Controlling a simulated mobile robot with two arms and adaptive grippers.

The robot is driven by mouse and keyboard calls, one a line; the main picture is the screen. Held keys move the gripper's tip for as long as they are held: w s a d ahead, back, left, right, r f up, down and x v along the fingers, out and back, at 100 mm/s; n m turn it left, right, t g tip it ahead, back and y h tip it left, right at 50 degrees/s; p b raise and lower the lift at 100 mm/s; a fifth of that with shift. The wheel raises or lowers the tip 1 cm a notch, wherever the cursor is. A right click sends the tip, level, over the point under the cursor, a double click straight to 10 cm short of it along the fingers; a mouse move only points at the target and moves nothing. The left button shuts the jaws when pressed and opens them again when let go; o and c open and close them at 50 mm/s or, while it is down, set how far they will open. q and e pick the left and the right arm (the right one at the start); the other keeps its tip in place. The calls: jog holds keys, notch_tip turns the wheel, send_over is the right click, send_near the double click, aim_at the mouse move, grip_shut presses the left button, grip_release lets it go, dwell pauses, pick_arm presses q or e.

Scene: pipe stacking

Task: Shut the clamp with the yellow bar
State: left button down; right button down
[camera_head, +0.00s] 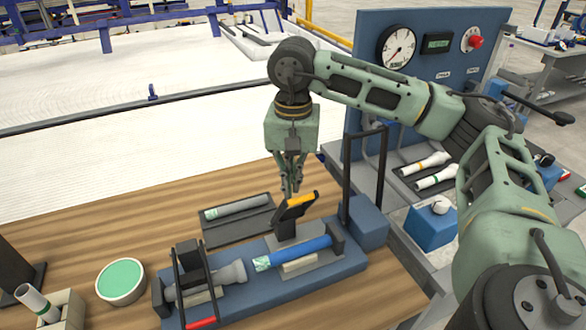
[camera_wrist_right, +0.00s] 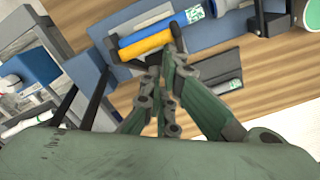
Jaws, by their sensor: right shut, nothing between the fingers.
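The clamp with the yellow bar (camera_head: 301,200) stands behind the blue pipe (camera_head: 300,250) on the blue fixture. Its dark arm is tilted up, with the bar raised and not over the pipe. My right gripper (camera_head: 290,195) points down, shut and empty, at the yellow bar's back left end. In the wrist view its fingertips (camera_wrist_right: 168,58) are close to the end of the yellow bar (camera_wrist_right: 145,43); I cannot tell whether they touch. The blue pipe (camera_wrist_right: 150,28) runs beside the bar there. My left gripper is not in view.
A second clamp with a red bar (camera_head: 201,323) is at the fixture's front left, by a grey pipe fitting (camera_head: 232,273). A dark tray (camera_head: 222,236) holding a grey pipe lies behind. A tall black frame (camera_head: 348,180) and blue block (camera_head: 364,222) stand close right.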

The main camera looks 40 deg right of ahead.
aim_at(301, 198)
jog(key=shift+s+a, duration=0.1)
jog(key=shift+s, duration=0.05)
jog(key=shift+s+a+f+b, duration=0.2)
jog(key=shift+s+b, duration=0.1)
jog(key=shift+s, duration=0.3)
jog(key=shift+s+a+f+b, duration=0.1)
jog(key=shift+s+f+b, duration=0.15)
jog(key=shift+s, duration=0.3)
jog(key=shift+s+a+f+b, duration=0.1)
jog(key=shift+s+f+b, duration=0.4)
jog(key=shift+s+b, duration=0.2)
jog(key=shift+s+a, duration=0.15)
jog(key=shift+s, duration=0.25)
jog(key=shift+f, duration=0.1)
